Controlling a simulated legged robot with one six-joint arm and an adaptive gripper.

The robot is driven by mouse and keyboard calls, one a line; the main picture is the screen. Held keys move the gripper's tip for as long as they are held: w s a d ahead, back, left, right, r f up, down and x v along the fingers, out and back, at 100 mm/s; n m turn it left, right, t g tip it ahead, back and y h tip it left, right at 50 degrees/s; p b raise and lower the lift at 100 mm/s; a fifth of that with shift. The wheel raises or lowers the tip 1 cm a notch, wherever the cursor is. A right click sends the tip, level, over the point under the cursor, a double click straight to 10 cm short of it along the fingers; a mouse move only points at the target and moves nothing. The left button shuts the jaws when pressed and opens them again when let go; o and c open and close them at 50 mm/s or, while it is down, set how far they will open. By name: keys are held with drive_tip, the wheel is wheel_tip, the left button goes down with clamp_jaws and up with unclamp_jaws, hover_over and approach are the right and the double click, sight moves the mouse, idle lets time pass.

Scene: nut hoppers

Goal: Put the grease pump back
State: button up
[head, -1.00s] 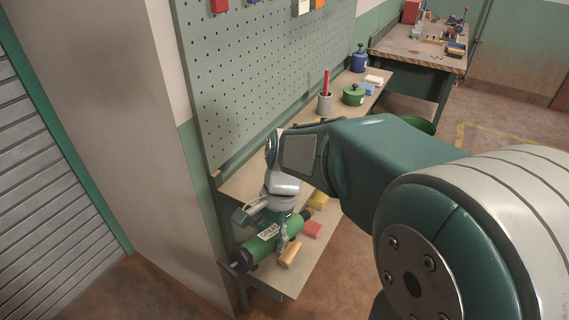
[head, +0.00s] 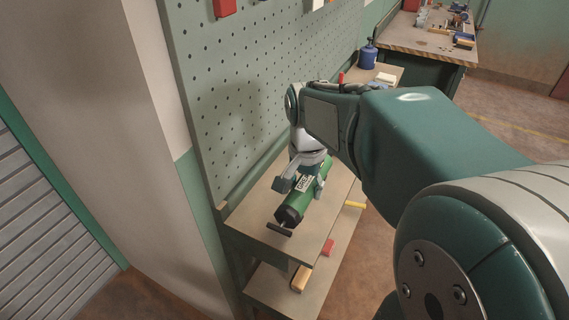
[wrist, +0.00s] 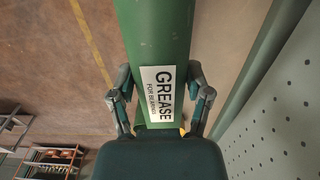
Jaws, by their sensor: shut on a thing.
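The grease pump is a green cylinder (head: 318,207) with dark ends, a T-handle at its near end and a white GREASE label. My gripper (head: 305,182) is shut around its body from above. In the wrist view the pump (wrist: 155,35) runs between the two fingers of my gripper (wrist: 161,95), with the label facing the camera. In the head view the pump lies over the near end of the upper shelf (head: 250,222). I cannot tell whether it touches the shelf. My arm hides part of the shelf behind it.
The lower shelf (head: 270,291) holds a red block (head: 328,247), a tan block (head: 301,279) and a yellow piece (head: 356,205). A pegboard (head: 235,110) rises behind the upper shelf. A blue can (head: 368,56) stands farther back. Floor is clear at right.

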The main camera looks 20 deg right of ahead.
sight(304, 177)
drive_tip(key=w, duration=0.1)
drive_tip(key=w+d+f, duration=0.1)
drive_tip(key=w, duration=0.1)
drive_tip(key=w+d+f, duration=0.1)
drive_tip(key=shift+w+d+f, duration=0.1)
drive_tip(key=shift+w, duration=0.1)
drive_tip(key=w+f, duration=0.1)
drive_tip(key=w+d+f, duration=0.1)
drive_tip(key=w+f, duration=0.1)
drive_tip(key=w+d+f, duration=0.1)
drive_tip(key=f, duration=0.1)
drive_tip(key=shift+w+d+f, duration=0.15)
drive_tip(key=shift+d+f, duration=0.05)
drive_tip(key=shift+w+d+f, duration=0.2)
drive_tip(key=shift+w+f, duration=0.1)
drive_tip(key=shift+f, duration=0.1)
wheel_tip(304, 177, down, 3)
drive_tip(key=o, duration=1.3)
drive_tip(key=shift+o, duration=0.2)
